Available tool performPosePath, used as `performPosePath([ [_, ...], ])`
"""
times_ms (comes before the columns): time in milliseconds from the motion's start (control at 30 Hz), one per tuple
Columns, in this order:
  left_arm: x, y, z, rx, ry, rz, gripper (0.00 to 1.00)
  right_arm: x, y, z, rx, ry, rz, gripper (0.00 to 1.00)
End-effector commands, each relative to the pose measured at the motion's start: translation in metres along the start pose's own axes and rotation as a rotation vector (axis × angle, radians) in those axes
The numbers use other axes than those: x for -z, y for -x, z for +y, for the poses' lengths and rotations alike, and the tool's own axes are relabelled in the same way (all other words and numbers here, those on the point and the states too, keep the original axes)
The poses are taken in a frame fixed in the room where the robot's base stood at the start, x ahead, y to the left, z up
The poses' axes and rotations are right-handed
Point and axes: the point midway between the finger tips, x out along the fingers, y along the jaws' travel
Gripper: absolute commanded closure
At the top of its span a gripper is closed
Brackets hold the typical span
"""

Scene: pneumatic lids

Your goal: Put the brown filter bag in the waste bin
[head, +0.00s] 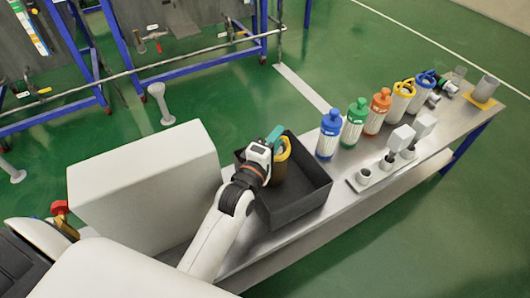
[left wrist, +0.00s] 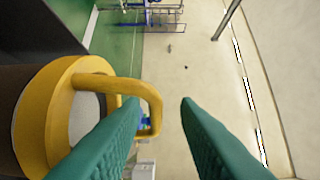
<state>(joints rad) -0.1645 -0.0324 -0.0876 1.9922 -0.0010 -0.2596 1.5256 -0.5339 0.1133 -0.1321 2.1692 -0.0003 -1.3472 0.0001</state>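The brown filter bag (head: 279,178) has a yellow ring and handle on top. In the head view it stands upright at the inner back of the dark grey open bin (head: 300,204), partly hidden by my left gripper (head: 274,138). In the left wrist view the bag's yellow ring (left wrist: 38,115) is at the left. Its handle loop (left wrist: 152,112) reaches between the two teal fingers of my left gripper (left wrist: 160,102). The fingers are apart and not closed on the handle. Where the bag's base rests is hidden. My right gripper is not in view.
Blue (head: 329,136), green (head: 354,124) and orange (head: 378,112) capped canisters stand on the metal bench, with yellow- and blue-handled filter bags behind them. A small rack of fittings (head: 384,172) sits in front. A large pale box (head: 140,185) stands left of the bin.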

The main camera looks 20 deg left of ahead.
Motion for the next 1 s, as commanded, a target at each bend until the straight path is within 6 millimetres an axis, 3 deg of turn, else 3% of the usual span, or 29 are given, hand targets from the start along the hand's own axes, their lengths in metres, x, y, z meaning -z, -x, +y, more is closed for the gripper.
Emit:
performPosePath([
  [300, 0.0, 0.068, 0.0, -0.005, 0.0, 0.0, 0.71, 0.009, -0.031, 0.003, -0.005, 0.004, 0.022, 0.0],
  [500, 0.0, 0.1, 0.0, -0.003, 0.0, 0.0, 0.71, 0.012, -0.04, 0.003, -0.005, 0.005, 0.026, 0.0],
  [700, 0.0, 0.112, 0.0, 0.0, 0.0, 0.0, 0.71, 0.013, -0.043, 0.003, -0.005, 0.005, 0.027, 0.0],
  [1000, 0.0, 0.112, 0.0, 0.0, 0.0, 0.0, 0.71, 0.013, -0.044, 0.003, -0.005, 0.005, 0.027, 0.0],
])
